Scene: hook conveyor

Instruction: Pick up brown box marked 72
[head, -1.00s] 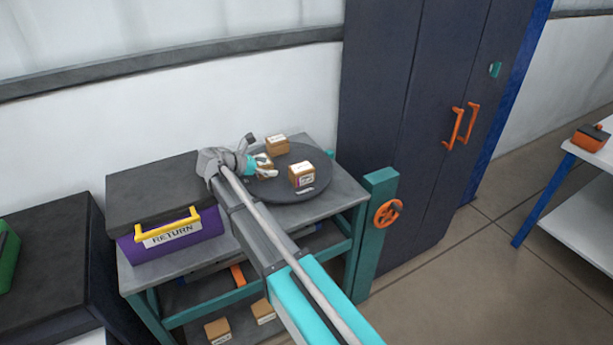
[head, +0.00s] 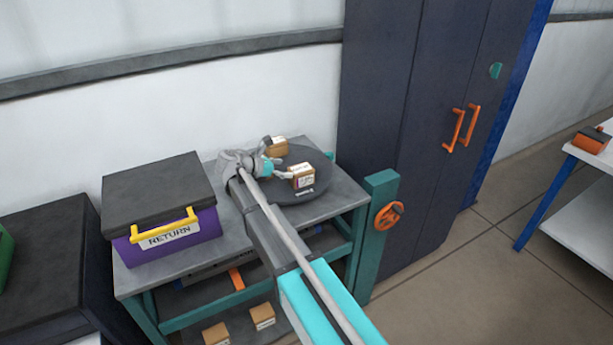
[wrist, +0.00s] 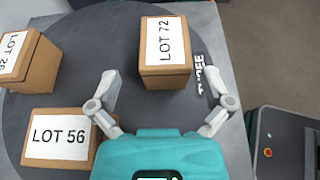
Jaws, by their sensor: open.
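The brown box marked LOT 72 (wrist: 164,50) stands on the dark round plate, ahead of my open gripper (wrist: 162,88) in the wrist view. The box lies just beyond the fingertips, roughly between their lines, with nothing held. In the head view the same box (head: 302,176) sits on the right part of the round plate, and my gripper (head: 280,162) is at its left. The LOT 56 box (wrist: 58,138) is left of my left finger and close to it. My arm hides part of the plate in the head view.
Another brown box (wrist: 28,60), its label partly cut off, stands at the far left of the round plate (wrist: 90,55). A purple RETURN box (head: 205,228) is on the table's left. Small boxes (head: 262,316) lie on the shelf below. A dark cabinet (head: 385,120) stands to the right.

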